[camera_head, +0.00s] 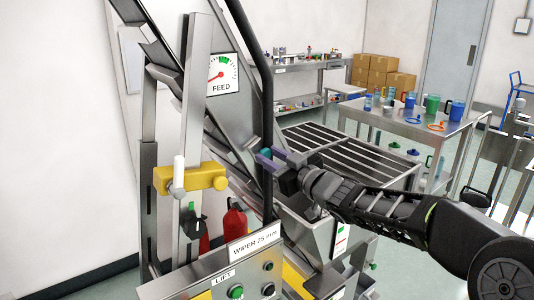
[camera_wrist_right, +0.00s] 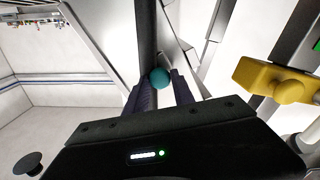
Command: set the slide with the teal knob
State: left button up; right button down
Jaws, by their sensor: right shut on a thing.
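The teal knob (camera_head: 265,153) is a small ball beside the black upright tube, in front of the inclined steel machine. It also shows in the right wrist view (camera_wrist_right: 160,77). My right gripper (camera_head: 272,160) reaches in from the right and is shut on the knob, with a dark finger on each side of it. The fingers partly hide the knob in the head view. The slide under the knob is mostly hidden, so I cannot read its position. The FEED dial (camera_head: 222,74) has a red needle pointing lower left, away from its green band at the top. My left gripper is not in view.
The black tube (camera_head: 266,90) stands close to my right gripper. A yellow clamp block (camera_head: 205,178) with a white handle sits left. Below are a WIPER 25 mm sign (camera_head: 253,243) and a LIFT button panel (camera_head: 225,278). A slatted steel table (camera_head: 340,147) lies behind my right arm.

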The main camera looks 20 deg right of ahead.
jog(key=c, duration=1.4)
grip_release()
jog(key=shift+d+f, duration=0.15)
jog(key=shift+f, duration=0.2)
jog(key=o, duration=0.3)
jog(key=shift+r, duration=0.15)
jog(key=shift+o, duration=0.2)
jog(key=v, duration=0.7)
jog(key=shift+s+b, duration=0.3)
jog(key=shift+s, duration=0.05)
